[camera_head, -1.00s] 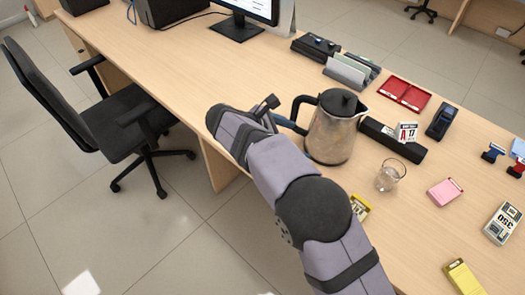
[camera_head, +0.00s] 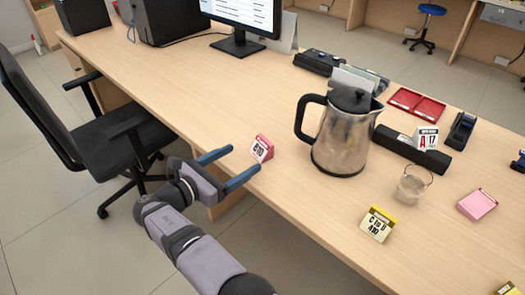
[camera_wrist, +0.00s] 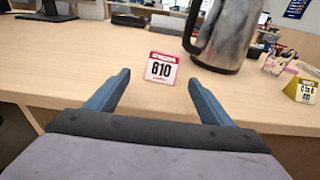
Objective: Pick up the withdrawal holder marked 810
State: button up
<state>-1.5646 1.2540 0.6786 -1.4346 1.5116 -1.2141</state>
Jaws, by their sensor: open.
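The withdrawal holder marked 810 (camera_head: 261,148) is a small red and white tented card standing near the counter's front edge. In the wrist view the holder (camera_wrist: 161,68) faces me with "810" legible, a little beyond the fingertips and between their lines. My gripper (camera_head: 236,166) is open and empty, with blue fingers pointing toward the holder at the counter's edge. The gripper also shows in the wrist view (camera_wrist: 160,78), its two fingers wide apart on either side of the holder's line. The fingers do not appear to touch it.
A metal kettle (camera_head: 342,142) stands right of the holder, its handle toward it. A yellow holder (camera_head: 377,224), a glass (camera_head: 411,187) and a pink block (camera_head: 477,204) lie farther right. The counter (camera_head: 205,95) left of the holder is clear.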

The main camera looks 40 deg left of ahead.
aim_at(259, 151)
jog(key=shift+w+d+f, duration=0.1)
jog(key=shift+w+f, duration=0.1)
jog(key=shift+w, duration=0.95)
jog(key=shift+w+d+f, duration=0.1)
jog(key=shift+w+f, duration=0.15)
jog(key=shift+w, duration=0.85)
jog(key=shift+w+d+f, duration=0.1)
jog(key=shift+w+f, duration=0.1)
jog(key=shift+w, duration=0.95)
jog(key=c, duration=1.2)
